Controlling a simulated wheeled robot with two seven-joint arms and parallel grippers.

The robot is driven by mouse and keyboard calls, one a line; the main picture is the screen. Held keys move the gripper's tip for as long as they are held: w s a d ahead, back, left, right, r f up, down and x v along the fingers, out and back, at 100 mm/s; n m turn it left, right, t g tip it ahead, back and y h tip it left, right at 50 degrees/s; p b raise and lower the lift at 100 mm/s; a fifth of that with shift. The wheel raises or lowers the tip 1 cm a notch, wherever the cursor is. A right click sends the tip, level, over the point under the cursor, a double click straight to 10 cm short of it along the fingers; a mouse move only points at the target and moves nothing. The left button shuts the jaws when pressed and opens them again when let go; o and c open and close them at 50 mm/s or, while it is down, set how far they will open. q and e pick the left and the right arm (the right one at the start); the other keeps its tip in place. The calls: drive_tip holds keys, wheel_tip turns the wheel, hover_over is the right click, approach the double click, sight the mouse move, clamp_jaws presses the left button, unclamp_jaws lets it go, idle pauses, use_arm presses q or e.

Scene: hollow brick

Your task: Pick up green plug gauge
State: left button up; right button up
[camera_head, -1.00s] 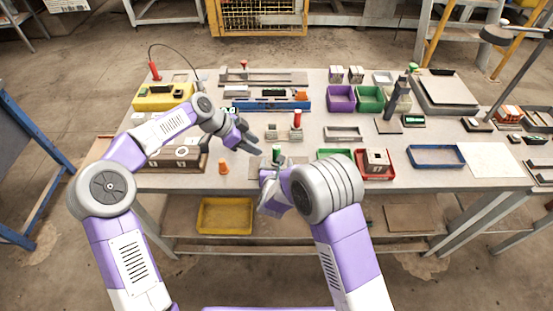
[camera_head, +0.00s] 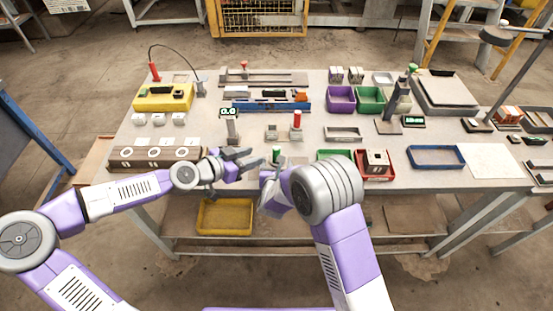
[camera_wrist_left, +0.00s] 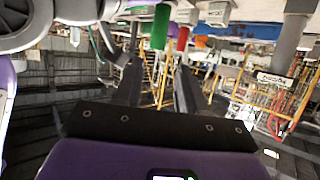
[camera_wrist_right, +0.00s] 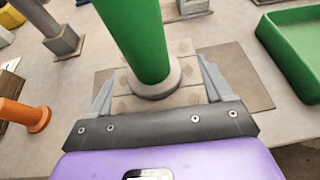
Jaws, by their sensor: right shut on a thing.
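The green plug gauge (camera_head: 276,152) stands near the front middle of the table. In the right wrist view its green handle (camera_wrist_right: 140,40) rises from a pale round collar over a tiled light block on a brown plate. My right gripper (camera_wrist_right: 155,72) is shut on the gauge, one finger on each side of it. In the head view my right wrist partly hides it. My left gripper (camera_head: 255,157) is just left of the gauge, with its fingers apart and empty. In the left wrist view its two fingers (camera_wrist_left: 158,72) are spread.
An orange-handled plug (camera_wrist_right: 25,113) stands left of the right gripper. A green tray (camera_wrist_right: 295,45) is to its right. A wooden block with round holes (camera_head: 155,154) is at front left.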

sight(276, 148)
use_arm(q)
drive_tip(key=shift+r+x, duration=0.2)
drive_tip(key=shift+x, duration=5.1)
drive_tip(key=shift+s+d, duration=0.1)
drive_tip(key=shift+d, duration=0.1)
drive_tip(key=shift+c, duration=0.2)
clamp_jaws()
drive_tip(key=shift+r, duration=0.1)
